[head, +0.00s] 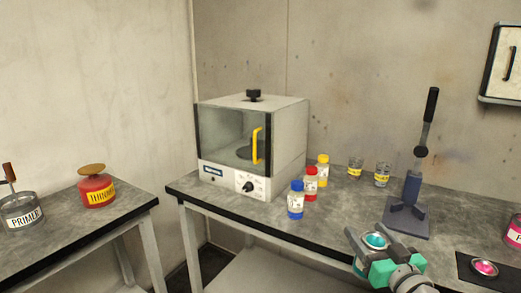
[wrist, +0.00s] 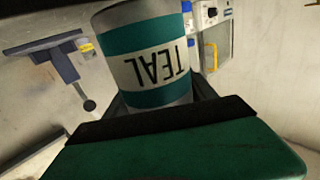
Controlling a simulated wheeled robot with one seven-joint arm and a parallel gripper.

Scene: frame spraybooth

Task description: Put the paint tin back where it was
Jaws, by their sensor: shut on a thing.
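The paint tin (head: 375,240) is white with teal bands, and its open top shows teal in the head view. In the wrist view the tin (wrist: 150,65) carries the word TEAL, which reads upside down there. My gripper (head: 372,252) is shut on the tin near the bench's front edge, at the lower right of the head view. The gripper's dark jaw (wrist: 165,118) crosses the tin's lower part in the wrist view. The tin's base is hidden, and I cannot tell its height over the bench.
On the bench (head: 255,213) are a booth-like machine (head: 285,135), blue (head: 295,203), red (head: 310,186) and yellow (head: 322,170) bottles, two glass jars (head: 382,174) and a lever press (head: 412,190). A dark mat (head: 470,278) holds a pink-filled lid (head: 484,268), near a pink-labelled tin (head: 513,232).

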